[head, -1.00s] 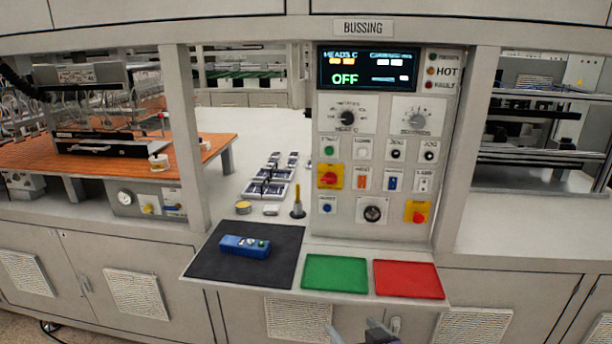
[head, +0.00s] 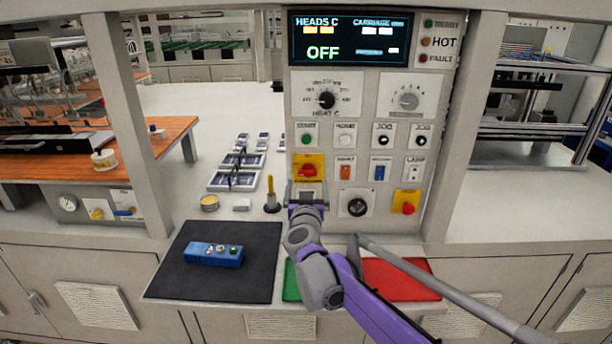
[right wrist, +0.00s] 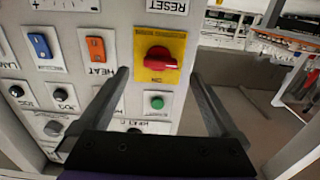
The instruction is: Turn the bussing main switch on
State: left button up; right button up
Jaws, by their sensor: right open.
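The main switch, a red rotary knob on a yellow plate, is on the bussing panel (head: 383,222) in the head view (head: 308,169). It also shows in the right wrist view (right wrist: 158,58), where the picture is upside down and the knob's grip lies roughly crosswise. My right gripper (head: 306,188) is just below and in front of the switch. In the right wrist view its two fingers (right wrist: 160,76) are spread apart, one on each side of the knob, with nothing between them. Contact with the panel cannot be told. The panel display (head: 350,38) reads OFF. My left gripper is not in view.
A second red knob on yellow (head: 406,203), a black round knob (head: 357,206) and small buttons sit near the switch. A blue pendant (head: 214,254) lies on a black mat (head: 190,284). Green and red pads (head: 400,278) lie on the ledge below, partly behind my arm.

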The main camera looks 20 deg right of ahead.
aim_at(307, 175)
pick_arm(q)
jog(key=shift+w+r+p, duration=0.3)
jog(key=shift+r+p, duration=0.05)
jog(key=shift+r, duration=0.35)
pick_arm(e)
jog(key=shift+x, duration=2.3)
jog(key=shift+c, duration=0.3)
jog(key=c, duration=1.3)
